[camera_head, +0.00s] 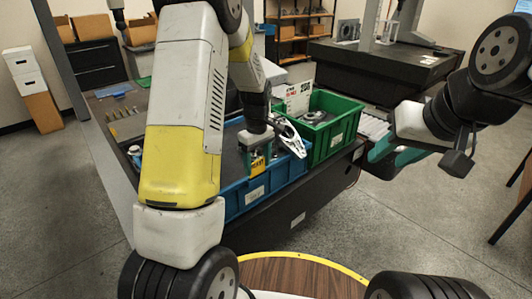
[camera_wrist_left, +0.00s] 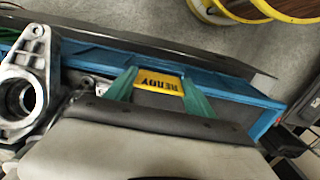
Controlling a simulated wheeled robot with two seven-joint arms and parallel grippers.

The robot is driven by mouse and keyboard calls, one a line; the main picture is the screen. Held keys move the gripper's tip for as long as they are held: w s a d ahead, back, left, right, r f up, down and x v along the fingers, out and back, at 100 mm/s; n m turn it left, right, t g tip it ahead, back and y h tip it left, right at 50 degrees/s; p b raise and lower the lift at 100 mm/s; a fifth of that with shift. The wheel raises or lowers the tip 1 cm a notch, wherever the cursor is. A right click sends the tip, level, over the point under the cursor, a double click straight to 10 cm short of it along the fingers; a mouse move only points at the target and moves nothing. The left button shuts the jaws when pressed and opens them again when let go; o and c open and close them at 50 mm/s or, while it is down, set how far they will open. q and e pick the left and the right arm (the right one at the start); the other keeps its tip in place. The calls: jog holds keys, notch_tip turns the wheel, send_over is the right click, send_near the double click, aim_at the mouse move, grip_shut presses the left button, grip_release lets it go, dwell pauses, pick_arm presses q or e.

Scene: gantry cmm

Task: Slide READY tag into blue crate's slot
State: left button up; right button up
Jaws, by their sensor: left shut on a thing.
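My left gripper (camera_head: 257,152) is shut on the yellow READY tag (camera_head: 257,164), at the front side of the blue crate (camera_head: 237,203). In the left wrist view the tag (camera_wrist_left: 160,82) sits between the green fingertips (camera_wrist_left: 160,88), its lettering upside down, in front of the blue crate's wall (camera_wrist_left: 232,88). The slot is not distinguishable, and I cannot tell whether the tag touches the crate. The crate's front wall bears a white label (camera_head: 255,195). My right gripper (camera_head: 382,160) is at the right, away from the crate; its finger gap is not clear.
A green crate (camera_head: 340,122) with parts and a white box (camera_head: 294,97) stand right of the blue crate. A silver bracket (camera_head: 289,137) lies in the blue crate, close to my left gripper; it looms large in the wrist view (camera_wrist_left: 24,92).

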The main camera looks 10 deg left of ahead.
pick_arm(q)
jog(key=shift+f, duration=0.35)
jog(key=shift+f, duration=0.25)
jog(key=shift+f, duration=0.2)
dwell(0.4)
jog(key=shift+f, duration=0.35)
jog(key=o, duration=1.6)
